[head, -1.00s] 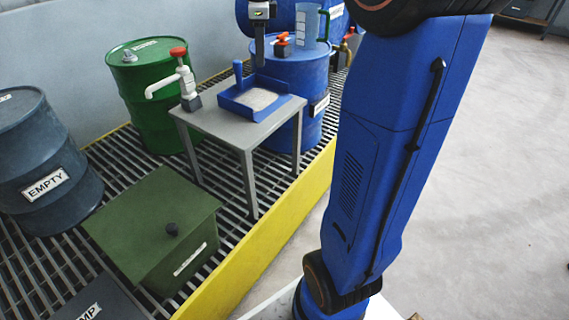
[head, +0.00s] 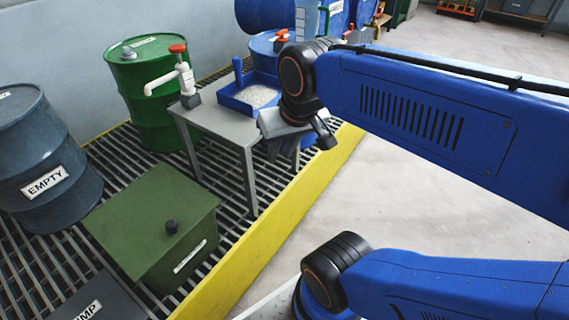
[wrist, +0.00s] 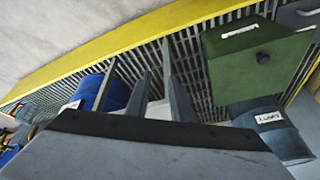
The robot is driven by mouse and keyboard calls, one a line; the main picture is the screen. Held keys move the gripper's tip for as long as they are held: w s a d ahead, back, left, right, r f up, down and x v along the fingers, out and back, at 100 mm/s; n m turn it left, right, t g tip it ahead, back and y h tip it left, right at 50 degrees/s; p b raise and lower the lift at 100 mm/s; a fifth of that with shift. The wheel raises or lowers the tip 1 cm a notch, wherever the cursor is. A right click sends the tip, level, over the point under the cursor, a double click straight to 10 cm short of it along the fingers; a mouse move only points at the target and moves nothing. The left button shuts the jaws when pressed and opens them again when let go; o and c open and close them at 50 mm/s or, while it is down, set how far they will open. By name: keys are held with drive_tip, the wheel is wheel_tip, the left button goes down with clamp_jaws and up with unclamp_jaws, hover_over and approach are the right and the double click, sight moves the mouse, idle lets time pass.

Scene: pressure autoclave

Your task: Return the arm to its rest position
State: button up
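My gripper (head: 285,153) hangs at the front right corner of the grey table in the head view, fingers pointing down. Its two grey fingers also show in the wrist view (wrist: 159,80), apart, with nothing seen between them. My blue arm (head: 420,105) is folded, its upper link reaching in from the right above the lower link (head: 440,285). My wrist hides part of the table and the blue drum behind it.
The grey table (head: 222,124) carries a blue tray (head: 236,103) of pale granules and a white tap with red top (head: 185,75). A green drum (head: 140,90), dark EMPTY drum (head: 40,165) and green box (head: 150,220) stand left. Floor right of the yellow edge (head: 270,235) is clear.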

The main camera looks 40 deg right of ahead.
drive_tip(key=shift+s+a+f+n, duration=0.25)
drive_tip(key=shift+s+f+n, duration=0.85)
drive_tip(key=shift+s+f, duration=0.1)
idle(0.5)
